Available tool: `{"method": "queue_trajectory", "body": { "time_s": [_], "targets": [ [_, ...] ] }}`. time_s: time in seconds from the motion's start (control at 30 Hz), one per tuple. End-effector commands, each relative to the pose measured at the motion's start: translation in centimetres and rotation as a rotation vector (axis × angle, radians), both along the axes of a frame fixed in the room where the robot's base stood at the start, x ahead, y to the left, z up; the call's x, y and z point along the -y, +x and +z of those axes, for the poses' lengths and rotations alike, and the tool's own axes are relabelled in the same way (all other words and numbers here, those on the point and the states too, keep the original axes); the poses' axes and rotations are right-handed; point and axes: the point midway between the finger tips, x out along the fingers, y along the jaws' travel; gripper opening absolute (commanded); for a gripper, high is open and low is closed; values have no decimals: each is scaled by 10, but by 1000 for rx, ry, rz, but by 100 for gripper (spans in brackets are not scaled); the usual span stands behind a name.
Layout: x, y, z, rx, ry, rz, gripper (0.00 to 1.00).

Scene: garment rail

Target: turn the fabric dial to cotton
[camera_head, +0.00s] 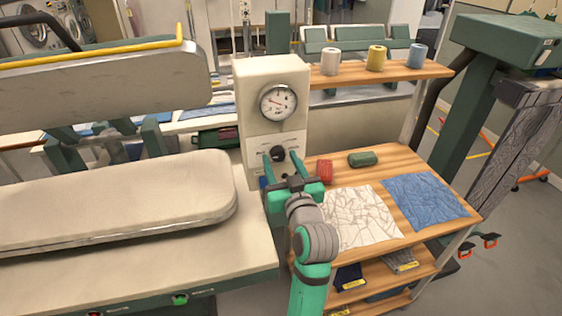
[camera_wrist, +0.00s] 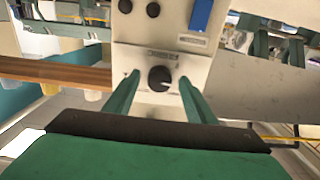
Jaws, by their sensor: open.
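The fabric dial (camera_head: 278,153) is a round black knob on the cream control panel (camera_head: 270,80), below a white pressure gauge (camera_head: 278,102). In the wrist view the dial (camera_wrist: 160,78) sits between my two green fingers, with a small light mark on its face. The labels around it are too small to read, so I cannot tell its setting. My gripper (camera_head: 281,156) is open in front of the panel, one finger on each side of the dial. In the wrist view my gripper (camera_wrist: 159,77) shows gaps between the fingers and the knob.
Two dark knobs (camera_wrist: 139,7) and a blue part (camera_wrist: 201,15) are near the dial on the panel. A padded press board (camera_head: 120,200) stands left. A wooden table (camera_head: 430,180) at right holds white cloth (camera_head: 355,218), blue cloth (camera_head: 425,199) and a red item (camera_head: 324,171).

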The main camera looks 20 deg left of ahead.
Motion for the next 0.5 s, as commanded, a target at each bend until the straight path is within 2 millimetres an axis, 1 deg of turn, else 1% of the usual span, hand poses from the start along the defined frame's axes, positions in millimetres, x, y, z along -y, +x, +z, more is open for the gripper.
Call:
{"method": "queue_trajectory", "body": {
  "time_s": [0.3,0.33,0.37,0.4,0.47,0.5],
  "targets": [
    [-1,2,0,0,0,0,50],
    [-1,2,0,0,0,0,45],
    [-1,2,0,0,0,0,38],
    [-1,2,0,0,0,0,29],
    [-1,2,0,0,0,-1,14],
    [-2,2,0,0,0,0,9]
  ]
}}
